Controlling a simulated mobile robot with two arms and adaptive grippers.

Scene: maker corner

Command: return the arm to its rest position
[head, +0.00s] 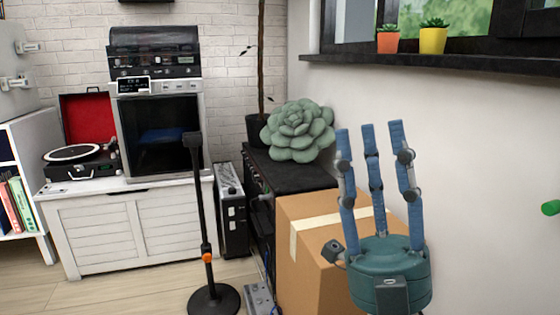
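My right gripper (369,130) is in the right half of the head view, raised in front of a cardboard box. It has a teal palm and blue fingers that point straight up. The fingers stand apart with nothing between them, so it is open and empty. Its arm below the palm is cut off by the bottom edge of the picture. My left gripper is not in view.
The cardboard box (300,278) stands behind my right gripper, by a dark cabinet bearing a green succulent-shaped cushion (298,130). A black stand (213,298) is on the floor. A turntable (75,155) sits on a white chest (140,230). Potted plants (433,39) line the window sill.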

